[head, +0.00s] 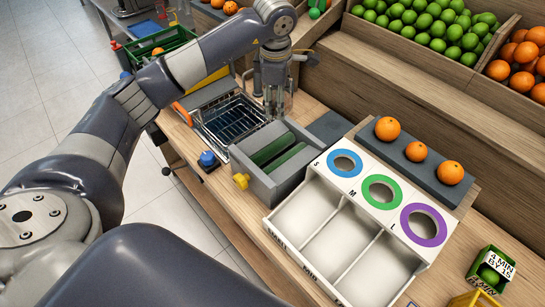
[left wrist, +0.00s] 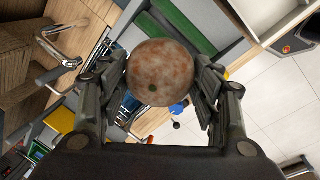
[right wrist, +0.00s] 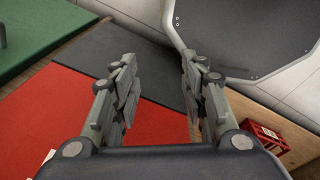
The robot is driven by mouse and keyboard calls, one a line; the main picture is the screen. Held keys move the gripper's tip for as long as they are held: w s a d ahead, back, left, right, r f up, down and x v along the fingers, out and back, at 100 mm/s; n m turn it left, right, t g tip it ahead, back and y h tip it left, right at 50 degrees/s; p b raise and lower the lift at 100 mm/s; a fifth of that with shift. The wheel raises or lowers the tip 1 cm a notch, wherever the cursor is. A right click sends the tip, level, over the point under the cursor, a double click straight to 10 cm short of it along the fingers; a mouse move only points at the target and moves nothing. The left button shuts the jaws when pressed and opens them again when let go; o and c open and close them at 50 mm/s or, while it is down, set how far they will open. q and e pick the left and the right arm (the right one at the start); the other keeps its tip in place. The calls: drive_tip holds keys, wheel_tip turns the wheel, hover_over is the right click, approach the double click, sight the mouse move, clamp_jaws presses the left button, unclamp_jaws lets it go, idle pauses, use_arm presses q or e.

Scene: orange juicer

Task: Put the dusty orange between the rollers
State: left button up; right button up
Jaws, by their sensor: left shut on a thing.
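The dusty orange (left wrist: 160,80), brownish and mottled, is held between the fingers of my left gripper (left wrist: 165,85) in the left wrist view. In the head view my left gripper (head: 274,105) points down above the wire basket, behind the roller box; the orange is not clear there. The rollers (head: 280,155) are green and lie side by side in a grey box (head: 268,183) with a yellow knob. A green roller (left wrist: 185,28) also shows beyond the orange in the left wrist view. My right gripper (right wrist: 160,85) is open and empty, above red and dark mats.
A wire basket (head: 228,122) stands left of the roller box, with a blue knob (head: 207,159) near the front edge. A white sorter (head: 335,235) with three ringed holes is to the right. Three oranges sit on a dark strip (head: 432,168). Fruit crates line the back.

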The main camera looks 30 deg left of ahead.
use_arm(q)
wheel_tip(320, 180, down, 10)
drive_tip(key=b, duration=0.5)
wheel_tip(320, 180, down, 7)
drive_tip(key=b, duration=0.5)
drive_tip(key=shift+w+r+b, duration=0.15)
drive_tip(key=shift+r+b, duration=0.05)
drive_tip(key=shift+b, duration=0.2)
drive_tip(key=o, duration=1.2)
